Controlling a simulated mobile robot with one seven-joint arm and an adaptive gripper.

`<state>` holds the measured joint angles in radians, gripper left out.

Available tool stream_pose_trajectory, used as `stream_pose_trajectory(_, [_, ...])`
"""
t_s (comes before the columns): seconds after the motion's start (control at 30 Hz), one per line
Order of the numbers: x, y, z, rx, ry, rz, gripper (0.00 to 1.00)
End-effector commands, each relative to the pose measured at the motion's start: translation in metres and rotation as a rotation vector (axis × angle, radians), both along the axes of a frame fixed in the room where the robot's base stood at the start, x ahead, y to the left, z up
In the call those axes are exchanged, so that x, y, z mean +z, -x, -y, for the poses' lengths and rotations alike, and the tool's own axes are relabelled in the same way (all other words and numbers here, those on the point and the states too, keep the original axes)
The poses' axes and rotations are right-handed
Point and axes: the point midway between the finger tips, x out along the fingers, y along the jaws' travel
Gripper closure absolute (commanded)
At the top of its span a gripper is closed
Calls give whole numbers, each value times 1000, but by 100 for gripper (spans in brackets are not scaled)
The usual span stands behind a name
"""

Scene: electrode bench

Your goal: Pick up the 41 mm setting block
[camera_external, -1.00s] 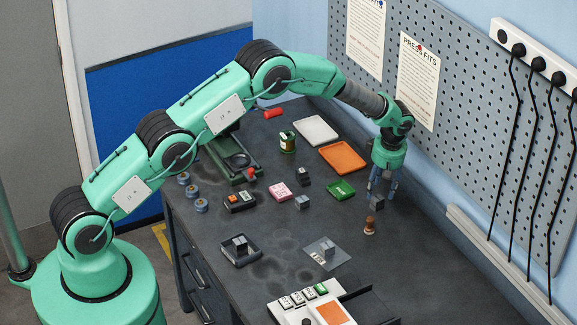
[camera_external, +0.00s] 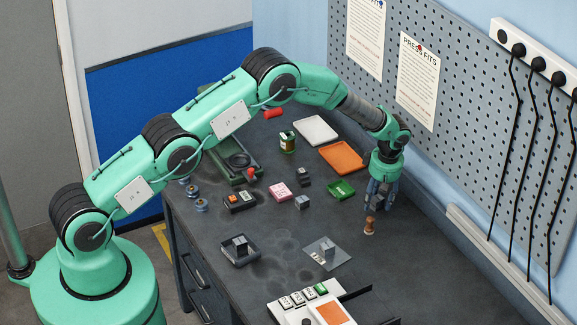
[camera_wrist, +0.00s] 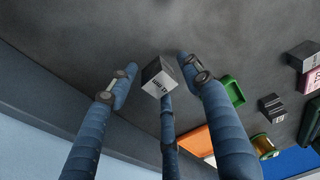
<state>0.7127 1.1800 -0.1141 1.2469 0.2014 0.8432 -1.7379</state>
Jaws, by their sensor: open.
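A small grey block with a white label (camera_wrist: 159,77) stands on the dark bench in the wrist view. The label is upside down there; it seems to end in "mm", but I cannot read the number surely. My gripper (camera_wrist: 150,88) is open, with one blue finger to the left of this block, one to the right and one below it in the picture. I see no finger closed on the block.
A green tray (camera_external: 341,190), a dark block (camera_external: 304,176), a grey block (camera_external: 302,202) and a pink box (camera_external: 279,191) lie left. An orange tray (camera_external: 343,157) is behind.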

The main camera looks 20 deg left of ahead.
Motion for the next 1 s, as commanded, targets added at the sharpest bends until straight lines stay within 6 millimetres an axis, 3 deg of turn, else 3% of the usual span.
stream_pose_trajectory(0.27, [0,0,0,0,0,0,51])
stream_pose_trajectory(0.53, [0,0,0,0,-1,-1,100])
stream_pose_trajectory(1.0, [1,0,0,0,0,0,100])
